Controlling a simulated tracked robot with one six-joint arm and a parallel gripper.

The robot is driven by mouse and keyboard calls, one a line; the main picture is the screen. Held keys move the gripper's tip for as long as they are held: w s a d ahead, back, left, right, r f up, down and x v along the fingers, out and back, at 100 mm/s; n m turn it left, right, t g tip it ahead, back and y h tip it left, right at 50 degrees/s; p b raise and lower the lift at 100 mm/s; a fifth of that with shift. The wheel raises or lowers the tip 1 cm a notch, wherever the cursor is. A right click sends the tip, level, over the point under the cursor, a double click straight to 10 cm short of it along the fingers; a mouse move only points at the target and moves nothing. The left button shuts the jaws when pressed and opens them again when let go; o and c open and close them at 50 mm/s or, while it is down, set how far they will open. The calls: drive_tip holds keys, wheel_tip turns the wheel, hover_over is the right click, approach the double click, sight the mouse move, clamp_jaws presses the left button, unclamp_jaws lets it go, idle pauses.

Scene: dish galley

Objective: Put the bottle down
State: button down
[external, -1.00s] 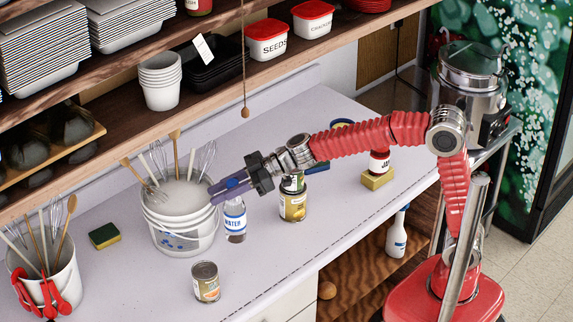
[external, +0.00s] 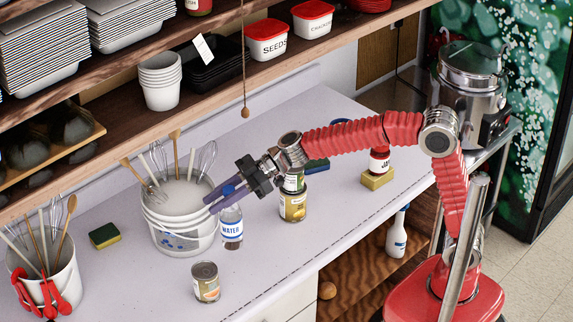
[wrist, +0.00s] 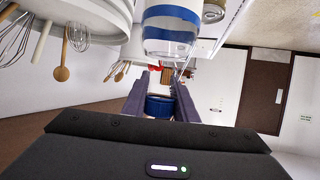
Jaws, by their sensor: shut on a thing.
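The water bottle (external: 232,230), clear with a blue and white label, hangs upright below my gripper (external: 226,195) in the external view. My gripper is shut on its blue cap, which shows between the fingers in the wrist view (wrist: 160,107). The bottle's body (wrist: 170,32) fills the top middle there. The bottle's base is at or just above the white counter (external: 130,275); I cannot tell whether it touches.
A white bucket of utensils (external: 180,240) stands close at the bottle's left. Stacked cans (external: 293,206) stand to the right, and another can (external: 206,283) stands in front. A sponge (external: 104,235) lies left of the bucket. The counter between the front can and the stacked cans is clear.

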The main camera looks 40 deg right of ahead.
sight(219, 224)
drive_tip(key=shift+f, duration=2.3)
drive_tip(key=shift+f, duration=1.95)
drive_tip(key=c, duration=1.4)
unclamp_jaws()
drive_tip(key=shift+c, duration=0.2)
drive_tip(key=shift+s+d, duration=0.1)
drive_tip(key=shift+d, duration=0.2)
drive_tip(key=v, duration=1.1)
drive_tip(key=shift+d, duration=0.2)
